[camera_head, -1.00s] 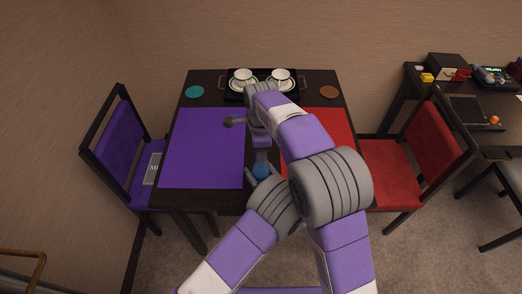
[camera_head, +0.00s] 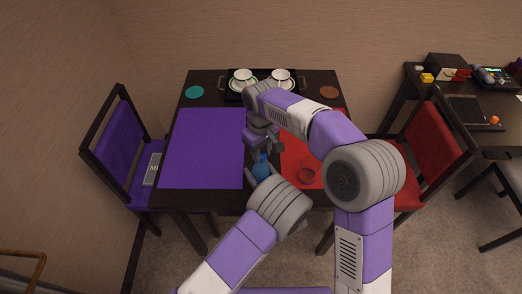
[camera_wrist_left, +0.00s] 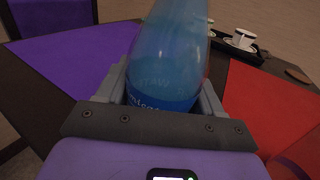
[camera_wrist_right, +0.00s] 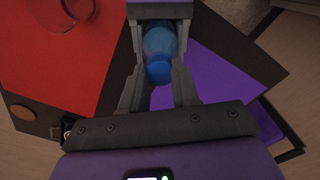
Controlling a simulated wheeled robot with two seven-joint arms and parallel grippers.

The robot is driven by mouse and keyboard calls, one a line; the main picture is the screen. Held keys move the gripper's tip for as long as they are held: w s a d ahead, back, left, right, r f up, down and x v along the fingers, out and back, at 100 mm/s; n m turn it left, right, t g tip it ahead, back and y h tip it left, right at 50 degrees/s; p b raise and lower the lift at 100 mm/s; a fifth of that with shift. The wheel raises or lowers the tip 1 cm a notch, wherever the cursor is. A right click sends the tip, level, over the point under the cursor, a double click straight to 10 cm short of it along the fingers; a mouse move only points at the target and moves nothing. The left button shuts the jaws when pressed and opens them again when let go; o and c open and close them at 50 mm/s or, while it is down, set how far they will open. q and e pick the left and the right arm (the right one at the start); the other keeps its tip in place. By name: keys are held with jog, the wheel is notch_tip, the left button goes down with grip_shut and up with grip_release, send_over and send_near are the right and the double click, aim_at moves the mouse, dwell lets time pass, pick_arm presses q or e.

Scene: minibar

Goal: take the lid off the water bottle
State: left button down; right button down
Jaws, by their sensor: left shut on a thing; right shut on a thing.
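The blue translucent water bottle (camera_head: 261,171) stands above the table's front edge in the head view. Its body fills the middle of the left wrist view (camera_wrist_left: 170,55). My left gripper (camera_wrist_left: 160,98) is shut around the lower body of the bottle. My right gripper (camera_head: 267,146) is above the bottle and comes down over its top. In the right wrist view, the rounded blue lid (camera_wrist_right: 158,71) lies between the fingers, which are shut on it. The exact contact is partly hidden by the fingers.
A dark table (camera_head: 206,79) carries a purple mat (camera_head: 204,148) and a red mat (camera_head: 299,150). A clear round glass (camera_head: 309,171) stands on the red mat. A tray with two white cups (camera_head: 243,76) is at the back. Chairs flank the table.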

jog(key=n, duration=0.9)
jog(key=c, duration=0.9)
grip_release()
jog(key=shift+o, duration=0.2)
jog(key=shift+r, duration=0.1)
